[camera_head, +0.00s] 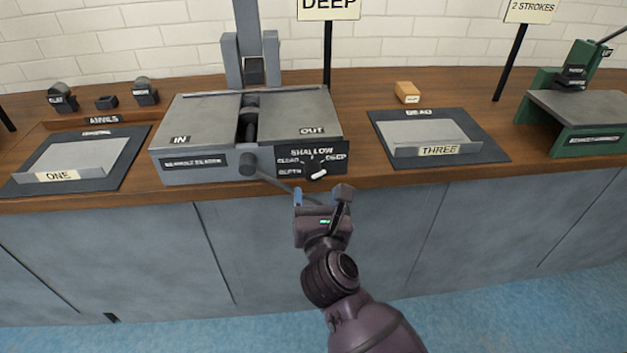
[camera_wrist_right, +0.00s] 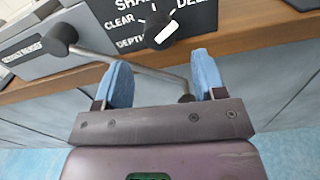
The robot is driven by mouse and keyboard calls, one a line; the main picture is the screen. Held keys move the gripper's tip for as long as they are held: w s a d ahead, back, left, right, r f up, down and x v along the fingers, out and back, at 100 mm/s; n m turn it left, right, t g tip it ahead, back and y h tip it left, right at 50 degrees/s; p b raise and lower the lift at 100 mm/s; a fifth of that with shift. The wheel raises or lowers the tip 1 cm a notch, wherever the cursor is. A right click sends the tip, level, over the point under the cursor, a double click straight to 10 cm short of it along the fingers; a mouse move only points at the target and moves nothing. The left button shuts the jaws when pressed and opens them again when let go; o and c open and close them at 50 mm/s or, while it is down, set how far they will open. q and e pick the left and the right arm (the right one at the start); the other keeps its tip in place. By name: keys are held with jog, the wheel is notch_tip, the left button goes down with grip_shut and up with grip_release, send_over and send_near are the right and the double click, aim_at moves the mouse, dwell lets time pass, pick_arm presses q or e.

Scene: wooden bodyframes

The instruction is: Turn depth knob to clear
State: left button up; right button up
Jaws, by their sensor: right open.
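The depth knob (camera_head: 313,165) is a small black dial with a white bar on the front right of the grey machine. It also shows in the wrist view (camera_wrist_right: 153,21). Labels CLEAR, SHALLOW and DEEP stand to its left, above it and to its right. The white bar is on the knob's lower right side; which label it marks is hard to tell. My right gripper (camera_head: 320,196) is open, just below and in front of the knob, apart from it. Its blue-padded fingers show in the wrist view (camera_wrist_right: 163,76). My left gripper is out of view.
A grey crank (camera_wrist_right: 135,68) runs from its hub on the machine (camera_head: 180,178) across the view between my fingers, close to them. A DEEP sign (camera_head: 328,8) stands behind. A green stand (camera_head: 585,140) is right.

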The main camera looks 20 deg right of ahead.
aim_at(314, 178)
jog(key=x, duration=0.4)
jog(key=shift+w+f, duration=0.1)
jog(key=shift+w, duration=0.05)
jog(key=shift+w+d, duration=0.15)
jog(key=shift+w, duration=0.25)
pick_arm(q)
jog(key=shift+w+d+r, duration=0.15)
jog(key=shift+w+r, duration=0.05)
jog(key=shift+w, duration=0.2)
pick_arm(e)
jog(key=shift+c, duration=0.5)
